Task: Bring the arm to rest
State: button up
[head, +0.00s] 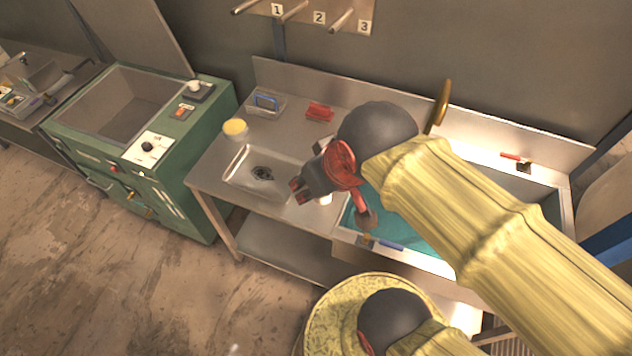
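My arm in its yellow sleeve reaches in from the lower right of the head view, above the sink bench. My dark gripper (300,191) with red parts points left and down, over or near the right edge of the small basin. Its fingertips are small and seen at a slant, so I cannot tell how far apart they are. I see nothing clearly held in it. A red and dark piece with a brownish end (366,222) shows just below the wrist; I cannot tell whether it touches my gripper.
A steel bench (212,170) carries a small basin (240,178), a yellow-topped jar (235,128), a blue-handled grey box (265,106) and a red block (319,112). A teal-filled tub (425,262) lies under my arm. A green cabinet (190,190) stands left. Numbered pegs (318,17) hang above.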

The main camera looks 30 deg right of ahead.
jog(key=shift+s, duration=0.15)
notch_tip(320, 180, down, 11)
jog(key=b, duration=1.1)
jog(key=shift+f, duration=0.2)
